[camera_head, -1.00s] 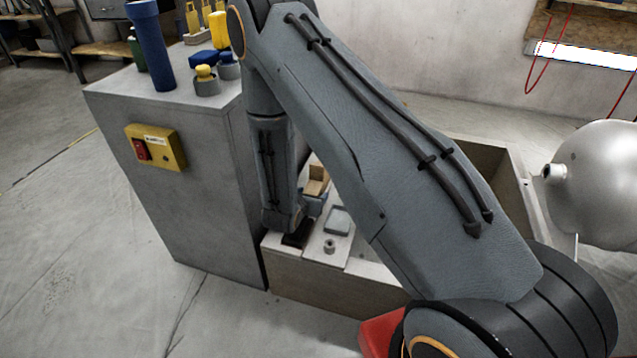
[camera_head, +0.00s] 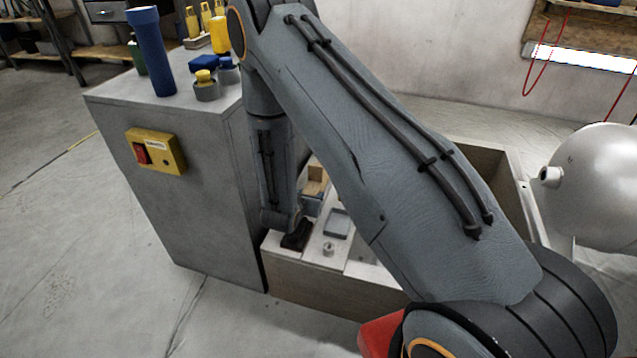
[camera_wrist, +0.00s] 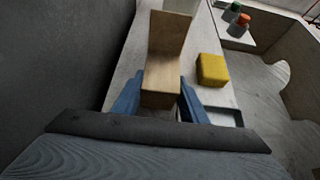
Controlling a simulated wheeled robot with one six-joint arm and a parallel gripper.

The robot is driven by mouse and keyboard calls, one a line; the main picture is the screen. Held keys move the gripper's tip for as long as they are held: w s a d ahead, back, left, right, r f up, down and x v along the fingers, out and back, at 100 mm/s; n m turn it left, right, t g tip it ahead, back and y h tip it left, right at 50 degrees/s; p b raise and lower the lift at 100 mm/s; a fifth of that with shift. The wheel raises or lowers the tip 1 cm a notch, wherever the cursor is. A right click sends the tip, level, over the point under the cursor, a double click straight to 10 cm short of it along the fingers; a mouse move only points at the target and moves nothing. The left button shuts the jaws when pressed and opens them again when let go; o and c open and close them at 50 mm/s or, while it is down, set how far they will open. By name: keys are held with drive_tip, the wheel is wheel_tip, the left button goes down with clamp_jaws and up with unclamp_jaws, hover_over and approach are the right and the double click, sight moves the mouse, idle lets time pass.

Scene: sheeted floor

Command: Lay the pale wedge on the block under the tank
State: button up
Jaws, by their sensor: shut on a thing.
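The pale wedge (camera_wrist: 165,62), a light wooden piece with a sloping or stepped shape, is between the two blue fingers of my gripper (camera_wrist: 160,88) in the wrist view. My gripper is shut on it. In the head view the wedge (camera_head: 317,181) shows partly behind my arm, with my gripper (camera_head: 311,204) beside it, low over the pale boards of a trough. The rounded silver tank (camera_head: 598,182) stands at the right edge of the head view. I cannot make out a block under it.
A yellow block (camera_wrist: 212,69) and a grey shallow tray (camera_wrist: 226,115) lie right of the wedge. Green (camera_wrist: 235,7) and orange (camera_wrist: 243,20) pieces are farther off. A tall grey cabinet (camera_head: 185,150) stands close left. The trough wall (camera_head: 330,290) runs along the front.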

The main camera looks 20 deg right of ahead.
sight(314, 184)
drive_tip(key=shift+r+p, duration=1.3)
drive_tip(key=shift+r, duration=0.7)
